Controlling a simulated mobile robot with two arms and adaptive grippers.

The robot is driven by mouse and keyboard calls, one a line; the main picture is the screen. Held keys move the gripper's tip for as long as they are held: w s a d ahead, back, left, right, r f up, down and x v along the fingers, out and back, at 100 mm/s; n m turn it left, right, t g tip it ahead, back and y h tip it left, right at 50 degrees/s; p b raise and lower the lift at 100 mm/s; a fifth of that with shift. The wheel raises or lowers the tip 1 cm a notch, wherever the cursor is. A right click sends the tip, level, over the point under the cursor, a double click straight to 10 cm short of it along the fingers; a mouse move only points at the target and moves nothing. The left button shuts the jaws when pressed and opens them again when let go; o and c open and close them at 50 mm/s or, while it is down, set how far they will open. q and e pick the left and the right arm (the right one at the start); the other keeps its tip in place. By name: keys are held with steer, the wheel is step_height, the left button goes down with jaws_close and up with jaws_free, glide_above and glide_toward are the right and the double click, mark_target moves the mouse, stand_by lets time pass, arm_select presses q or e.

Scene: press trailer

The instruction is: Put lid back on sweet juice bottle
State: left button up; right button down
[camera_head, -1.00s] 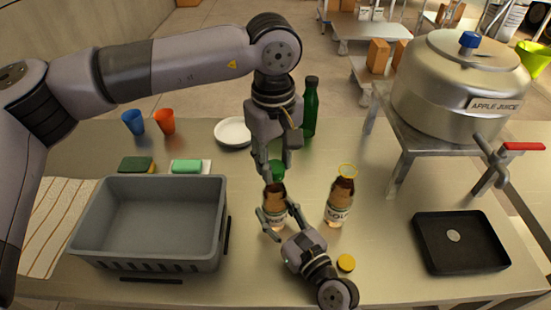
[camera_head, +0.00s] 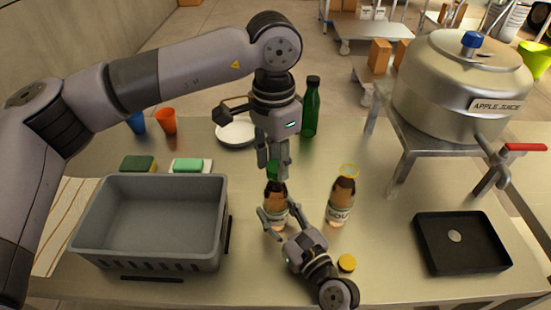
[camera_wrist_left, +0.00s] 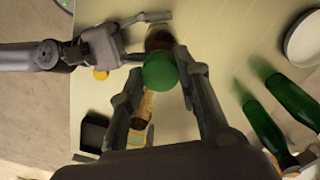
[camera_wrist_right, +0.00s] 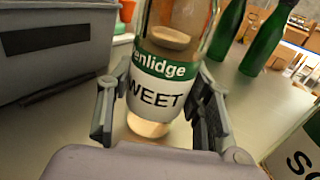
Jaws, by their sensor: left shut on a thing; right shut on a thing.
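The sweet juice bottle (camera_head: 275,191) stands upright on the metal table; its green and white label reads "WEET" in the right wrist view (camera_wrist_right: 158,92). My right gripper (camera_head: 276,214) is shut around the bottle's body from the front. My left gripper (camera_head: 273,168) points down over the bottle and is shut on the green lid (camera_wrist_left: 160,72). The lid is at the bottle's mouth in the head view, partly hidden by the fingers. I cannot tell whether it touches the rim.
The sour juice bottle (camera_head: 340,208) stands close to the right, with a yellow lid (camera_head: 347,262) in front. A grey crate (camera_head: 222,200) is at left, a black tray (camera_head: 430,262) at right. A green bottle (camera_head: 311,108) and white plate (camera_head: 236,137) are behind.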

arm_select(q)
steer(key=o, duration=0.7)
steer(key=shift+r, duration=0.1)
steer(key=shift+r, duration=2.2)
steer(key=shift+c, duration=0.4)
